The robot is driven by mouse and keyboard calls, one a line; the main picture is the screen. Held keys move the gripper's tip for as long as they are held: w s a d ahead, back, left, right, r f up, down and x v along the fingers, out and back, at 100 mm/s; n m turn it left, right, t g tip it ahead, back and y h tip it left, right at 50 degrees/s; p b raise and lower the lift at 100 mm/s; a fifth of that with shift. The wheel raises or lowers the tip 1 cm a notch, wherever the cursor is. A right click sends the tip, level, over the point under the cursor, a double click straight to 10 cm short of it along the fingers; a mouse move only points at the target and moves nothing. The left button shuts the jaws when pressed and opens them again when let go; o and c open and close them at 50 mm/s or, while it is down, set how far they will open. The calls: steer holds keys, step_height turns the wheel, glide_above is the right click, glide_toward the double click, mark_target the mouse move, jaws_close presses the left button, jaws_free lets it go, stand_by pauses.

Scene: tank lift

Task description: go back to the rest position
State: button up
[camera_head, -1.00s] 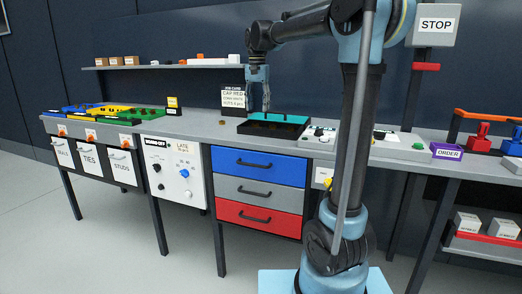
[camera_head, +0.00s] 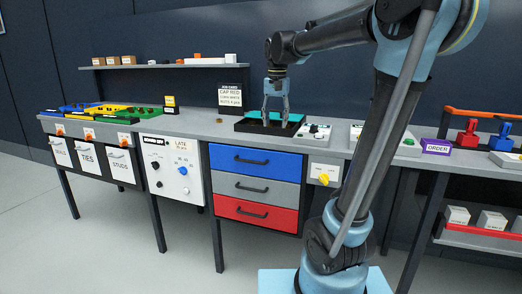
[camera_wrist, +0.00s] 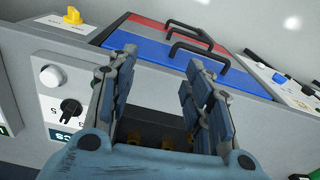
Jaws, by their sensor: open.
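My gripper (camera_head: 277,122) is open, with its fingers pointing down over the dark tray with teal insides (camera_head: 252,129) on the bench. I cannot tell from the head view whether the fingertips are inside the tray. In the wrist view my gripper (camera_wrist: 160,60) has its two fingers spread apart, with nothing held between them. Several small brass-coloured pieces (camera_wrist: 165,143) show in a dark compartment between the fingers, partly hidden by them.
The bench (camera_head: 195,126) carries a card stand (camera_head: 230,99), coloured bins (camera_head: 95,109) at left and switch panels (camera_head: 316,133) beside the tray. A shelf (camera_head: 160,66) runs behind. Drawers (camera_head: 256,162) are below. Red and blue fixtures (camera_head: 467,135) stand at right.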

steer(key=s+d+f+n, duration=0.1)
steer(key=s+d+f, duration=0.5)
steer(key=s+f, duration=0.6)
steer(key=s+d+f+n+t, duration=0.1)
steer(key=s+d+f+n, duration=0.1)
steer(key=s+d+f, duration=0.5)
steer(key=s+f, duration=0.5)
steer(key=f, duration=0.1)
steer(key=shift+d+f+t, duration=0.2)
steer(key=shift+f+t, duration=0.1)
steer(key=shift+w+f, duration=0.2)
steer(key=shift+w, duration=0.3)
